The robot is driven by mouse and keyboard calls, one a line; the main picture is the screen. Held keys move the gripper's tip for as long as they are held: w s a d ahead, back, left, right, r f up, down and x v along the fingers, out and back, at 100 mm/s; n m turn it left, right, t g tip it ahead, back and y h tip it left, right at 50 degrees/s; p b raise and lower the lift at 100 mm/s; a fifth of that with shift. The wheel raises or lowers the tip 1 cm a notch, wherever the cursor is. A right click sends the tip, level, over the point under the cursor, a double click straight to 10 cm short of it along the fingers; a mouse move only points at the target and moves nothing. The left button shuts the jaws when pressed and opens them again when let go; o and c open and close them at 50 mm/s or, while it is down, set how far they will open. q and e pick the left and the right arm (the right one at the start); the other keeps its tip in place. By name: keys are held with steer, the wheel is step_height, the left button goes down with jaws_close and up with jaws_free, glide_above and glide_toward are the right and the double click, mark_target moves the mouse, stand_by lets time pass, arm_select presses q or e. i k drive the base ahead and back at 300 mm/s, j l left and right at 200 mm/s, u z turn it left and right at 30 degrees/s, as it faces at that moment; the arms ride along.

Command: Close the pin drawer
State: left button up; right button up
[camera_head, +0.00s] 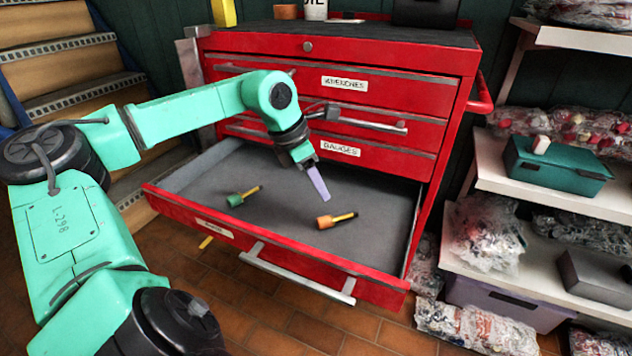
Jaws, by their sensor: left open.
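The pin drawer (175,207) is the lowest drawer of a red tool cabinet (455,140). It is pulled well out, its grey inside showing. Its front carries a metal bar handle (295,272) and a small label. A green pin (236,200) and an orange pin (325,222), both with yellow shanks, lie apart on the drawer floor. My left gripper (318,184), turquoise arm and pale purple fingertip, hangs over the drawer behind the orange pin. It is open, with nothing seen in it, and is apart from the handle. My right gripper is out of view.
The drawers above, labelled wrenches (344,83) and gauges (341,149), look shut. White shelves (485,165) with wrapped goods and a teal box (555,165) stand close on the right. Wooden steps (55,60) rise on the left. Tiled floor (270,310) lies clear before the drawer.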

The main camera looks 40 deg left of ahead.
mark_target(365, 255)
steer(key=k, duration=1)
